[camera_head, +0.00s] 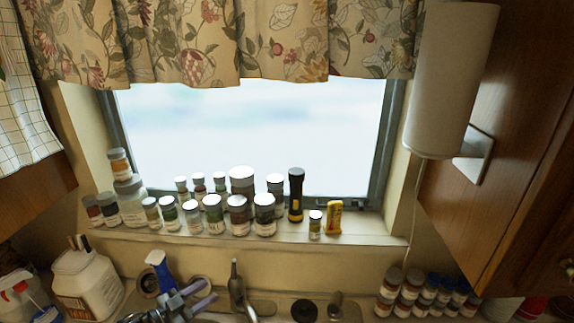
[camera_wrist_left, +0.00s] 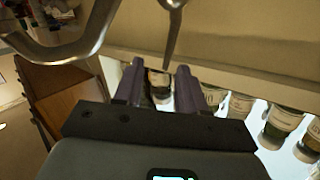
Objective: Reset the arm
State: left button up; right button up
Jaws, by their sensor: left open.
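My left gripper (camera_head: 208,291) shows at the bottom of the head view, low over the sink counter, to the left of the faucet (camera_head: 237,285). Its two purple-grey fingers are apart with nothing held between them. In the left wrist view the gripper (camera_wrist_left: 160,78) is also open. A small jar (camera_wrist_left: 158,82) shows between the fingers there, seemingly beyond them. My right gripper is in neither view.
Several spice jars (camera_head: 240,180) and a black flashlight (camera_head: 296,195) line the windowsill. More jars (camera_head: 411,287) stand at right. A curved metal pipe (camera_wrist_left: 75,45) crosses the wrist view.

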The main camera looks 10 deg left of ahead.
pick_arm(q)
jog(key=s+d+f+n+g+y+p, duration=0.1)
jog(key=s+d+f+n+p, duration=0.2)
jog(key=s+d, duration=0.45)
jog(key=s+d+f+n+p, duration=0.2)
jog(key=s+d+f+p, duration=0.15)
jog(key=s+d, duration=0.45)
jog(key=s+a+r+n+g+y, duration=0.1)
jog(key=s+a+g+y, duration=0.1)
jog(key=s, duration=0.4)
jog(key=s+a+r+n+g+y+p, duration=0.1)
jog(key=s+a+g+y, duration=0.2)
jog(key=s, duration=0.4)
jog(key=s+a+r+g+y, duration=0.2)
jog(key=s+a+g+y, duration=0.1)
jog(key=s, duration=0.3)
jog(key=shift+s+a+n+g, duration=0.2)
jog(key=shift+a+n+g, duration=0.15)
jog(key=shift+n+g, duration=0.05)
